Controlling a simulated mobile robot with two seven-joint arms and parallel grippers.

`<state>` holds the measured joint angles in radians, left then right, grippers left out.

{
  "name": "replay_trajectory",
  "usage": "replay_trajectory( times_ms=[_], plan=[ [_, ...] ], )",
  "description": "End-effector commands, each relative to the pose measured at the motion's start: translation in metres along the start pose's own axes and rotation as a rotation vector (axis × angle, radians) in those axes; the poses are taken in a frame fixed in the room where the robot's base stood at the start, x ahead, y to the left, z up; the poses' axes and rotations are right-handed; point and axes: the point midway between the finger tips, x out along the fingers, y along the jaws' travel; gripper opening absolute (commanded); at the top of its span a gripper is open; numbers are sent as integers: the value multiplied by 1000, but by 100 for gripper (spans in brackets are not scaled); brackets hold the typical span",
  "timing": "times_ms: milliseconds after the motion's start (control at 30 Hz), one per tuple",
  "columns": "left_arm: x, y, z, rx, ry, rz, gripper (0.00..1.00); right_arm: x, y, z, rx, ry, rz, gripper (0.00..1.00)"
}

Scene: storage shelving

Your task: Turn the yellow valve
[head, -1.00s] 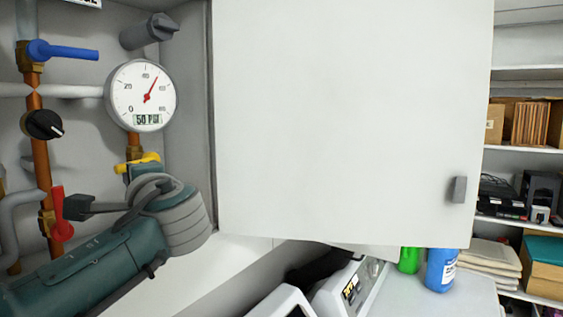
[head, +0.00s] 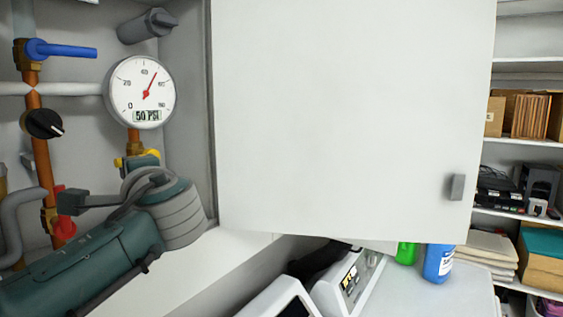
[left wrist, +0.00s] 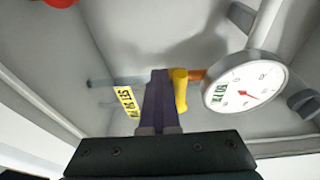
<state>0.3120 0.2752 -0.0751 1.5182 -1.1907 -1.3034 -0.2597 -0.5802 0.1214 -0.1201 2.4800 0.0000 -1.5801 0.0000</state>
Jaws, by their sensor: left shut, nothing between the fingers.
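The yellow valve (head: 118,162) sits on a copper pipe just below the round pressure gauge (head: 141,92), which reads 50 PSI. In the head view my left arm hides most of the valve. In the left wrist view, which shows the place upside down, the yellow valve handle (left wrist: 180,90) stands out from the pipe beside the gauge (left wrist: 244,92). My left gripper (left wrist: 160,75) is shut and empty, its dark fingers just left of the handle. I cannot tell whether they touch it. In the head view the fingertips are hidden. My right gripper is not in view.
Left of the gauge are a blue lever (head: 62,50), a black knob (head: 43,124) and a red lever (head: 62,227), partly behind my arm. A large white cabinet door (head: 350,110) stands right of the valve. A yellow label (left wrist: 128,100) is near the fingers.

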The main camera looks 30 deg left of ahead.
Motion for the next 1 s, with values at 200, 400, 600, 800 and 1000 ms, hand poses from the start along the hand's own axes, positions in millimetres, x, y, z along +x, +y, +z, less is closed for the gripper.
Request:
replay_trajectory(
  times_ms=[200, 400, 600, 800, 1000],
  plan=[
    [-3, -13, 0, -14, -8, -29, 0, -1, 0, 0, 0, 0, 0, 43],
    [-20, -9, -6, -14, -4, -27, 0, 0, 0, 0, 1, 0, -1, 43],
    [-38, -5, -12, -14, 2, -28, 0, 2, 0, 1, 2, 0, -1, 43],
    [-55, 0, -16, -11, 1, -23, 0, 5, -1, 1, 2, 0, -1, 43],
    [-72, 5, -19, -8, 0, -19, 0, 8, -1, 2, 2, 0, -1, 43]
  ],
)
